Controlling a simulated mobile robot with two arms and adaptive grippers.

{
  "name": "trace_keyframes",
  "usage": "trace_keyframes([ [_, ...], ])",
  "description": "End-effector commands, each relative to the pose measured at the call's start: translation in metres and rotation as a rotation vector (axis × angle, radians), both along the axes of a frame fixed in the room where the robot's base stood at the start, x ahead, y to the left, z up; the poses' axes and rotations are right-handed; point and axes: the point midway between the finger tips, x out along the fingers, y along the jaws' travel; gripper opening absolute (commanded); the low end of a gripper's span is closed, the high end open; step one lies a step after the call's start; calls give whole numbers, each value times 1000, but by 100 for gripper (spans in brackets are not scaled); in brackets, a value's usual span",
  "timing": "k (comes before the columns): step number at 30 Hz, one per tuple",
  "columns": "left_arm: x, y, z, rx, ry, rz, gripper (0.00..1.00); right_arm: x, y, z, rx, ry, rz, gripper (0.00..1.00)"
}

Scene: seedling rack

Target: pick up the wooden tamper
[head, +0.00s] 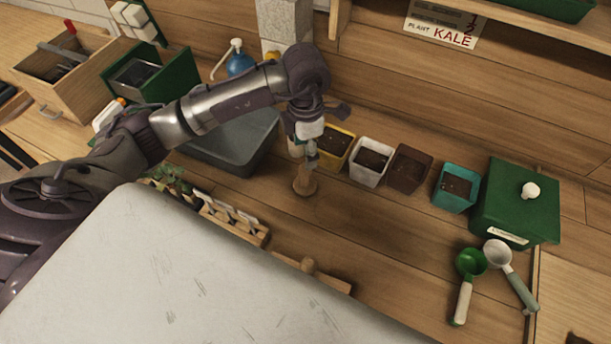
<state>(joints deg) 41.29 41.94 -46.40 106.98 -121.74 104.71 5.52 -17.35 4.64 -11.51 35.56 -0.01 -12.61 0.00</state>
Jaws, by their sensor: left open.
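The wooden tamper (304,185) stands on the wooden bench just in front of the row of pots, near the middle of the head view. Its round base shows; its upper part is partly hidden by my gripper. My left gripper (311,156) points down right over the tamper, with its jaws open and its fingertips close to the top of the handle. I cannot tell whether the fingers touch it. My right gripper is not in view.
Yellow (336,143), white (370,160), brown (408,168) and teal (455,188) pots stand right of the gripper. A green box (516,203) and two scoops (470,262) lie further right. A grey tub (235,150) is left; a wooden seedling rack (240,226) is nearer.

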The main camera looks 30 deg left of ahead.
Motion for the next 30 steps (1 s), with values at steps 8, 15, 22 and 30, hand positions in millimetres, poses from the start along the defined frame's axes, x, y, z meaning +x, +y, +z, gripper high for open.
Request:
trace_keyframes([
  [8,0,-1,-27,-3,0,-1,64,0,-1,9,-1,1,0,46],
  [15,-3,0,-57,-3,5,1,64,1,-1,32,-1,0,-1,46],
  [22,-1,1,-78,-3,-1,-1,64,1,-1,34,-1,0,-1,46],
  [30,-1,1,-79,-3,-2,-1,49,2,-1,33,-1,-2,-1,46],
])
